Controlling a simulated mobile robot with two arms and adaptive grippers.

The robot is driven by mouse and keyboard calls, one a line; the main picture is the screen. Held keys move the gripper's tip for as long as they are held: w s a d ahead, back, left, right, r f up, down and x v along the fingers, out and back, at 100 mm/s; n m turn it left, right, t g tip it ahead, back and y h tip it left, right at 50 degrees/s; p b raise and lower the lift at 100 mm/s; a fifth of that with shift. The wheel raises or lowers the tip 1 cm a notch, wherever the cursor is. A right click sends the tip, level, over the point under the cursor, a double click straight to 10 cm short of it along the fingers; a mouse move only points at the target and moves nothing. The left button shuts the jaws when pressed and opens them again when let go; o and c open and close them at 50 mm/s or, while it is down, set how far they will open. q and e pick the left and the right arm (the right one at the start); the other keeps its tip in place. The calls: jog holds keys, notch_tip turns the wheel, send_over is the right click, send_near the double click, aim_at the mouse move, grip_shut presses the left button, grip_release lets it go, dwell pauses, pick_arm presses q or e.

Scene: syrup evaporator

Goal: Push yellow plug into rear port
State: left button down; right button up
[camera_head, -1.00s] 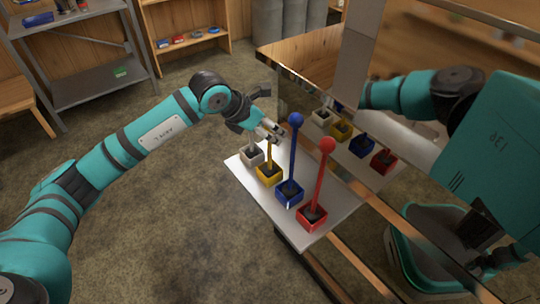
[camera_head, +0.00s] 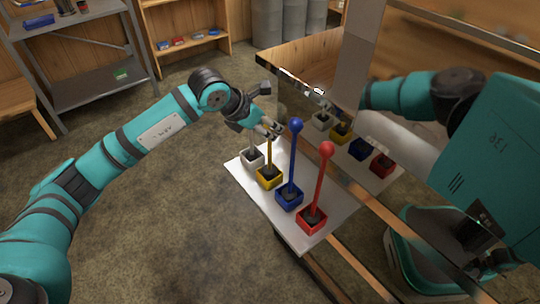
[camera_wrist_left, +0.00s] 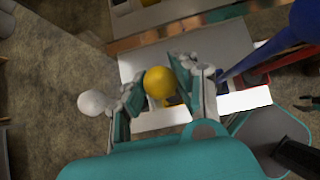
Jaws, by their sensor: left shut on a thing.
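The yellow plug is a thin yellow rod (camera_head: 269,153) with a ball top, standing upright in a square yellow box (camera_head: 268,178) on a white plate. My left gripper (camera_head: 270,129) is at the top of this rod. In the left wrist view the yellow ball (camera_wrist_left: 160,82) sits between the two fingers of my left gripper (camera_wrist_left: 163,88), which is shut on it. The fingers hide the ball in the head view. No separate rear port can be made out.
A white-topped rod in a pale box (camera_head: 252,158) stands behind the yellow one. A blue rod (camera_head: 293,158) and a red rod (camera_head: 321,180) stand in front. A mirror-like wall (camera_head: 420,130) behind the plate (camera_head: 330,214) reflects the boxes and my body. Shelves stand far left.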

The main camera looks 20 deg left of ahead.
pick_arm(q)
notch_tip(320, 180, up, 5)
jog(key=shift+f+p, duration=0.1)
jog(key=shift+p, duration=0.85)
jog(key=shift+r, duration=0.35)
